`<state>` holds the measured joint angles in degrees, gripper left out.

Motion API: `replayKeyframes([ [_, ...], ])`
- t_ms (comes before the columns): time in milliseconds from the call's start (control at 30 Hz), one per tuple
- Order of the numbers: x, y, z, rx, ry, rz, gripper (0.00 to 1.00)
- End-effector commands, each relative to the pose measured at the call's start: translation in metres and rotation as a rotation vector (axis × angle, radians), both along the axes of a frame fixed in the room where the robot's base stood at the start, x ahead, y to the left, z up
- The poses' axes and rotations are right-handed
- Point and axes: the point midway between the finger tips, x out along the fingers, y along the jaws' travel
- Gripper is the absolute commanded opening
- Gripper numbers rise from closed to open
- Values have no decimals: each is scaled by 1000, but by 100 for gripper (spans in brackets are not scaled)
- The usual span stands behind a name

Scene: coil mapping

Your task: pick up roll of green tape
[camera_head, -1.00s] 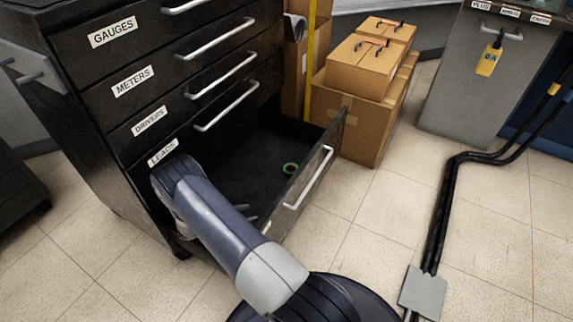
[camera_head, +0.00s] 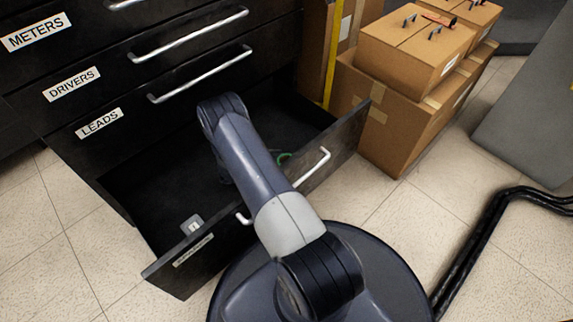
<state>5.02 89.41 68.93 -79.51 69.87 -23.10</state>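The roll of green tape (camera_head: 284,156) lies in the open bottom drawer (camera_head: 160,200), towards its right end. It shows as a small green ring just right of my arm, which partly covers it. My arm reaches over the drawer front and bends above the drawer. My gripper cannot be made out; it seems hidden behind my arm, so its opening and its distance from the tape do not show.
The black cabinet (camera_head: 75,85) stands behind the drawer, its other drawers shut. A small light grey item (camera_head: 192,225) is at the drawer's left front. Cardboard boxes (camera_head: 405,115) stand close to the right. Black cables (camera_head: 490,235) cross the floor at right.

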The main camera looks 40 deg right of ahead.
Motion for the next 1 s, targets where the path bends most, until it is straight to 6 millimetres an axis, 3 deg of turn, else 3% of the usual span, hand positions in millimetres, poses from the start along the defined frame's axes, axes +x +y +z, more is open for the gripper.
replayKeyframes([
  [200,0,-1,1,0,0,0,87],
  [800,0,-1,0,0,0,0,39],
  [1000,0,-1,1,0,0,0,38],
])
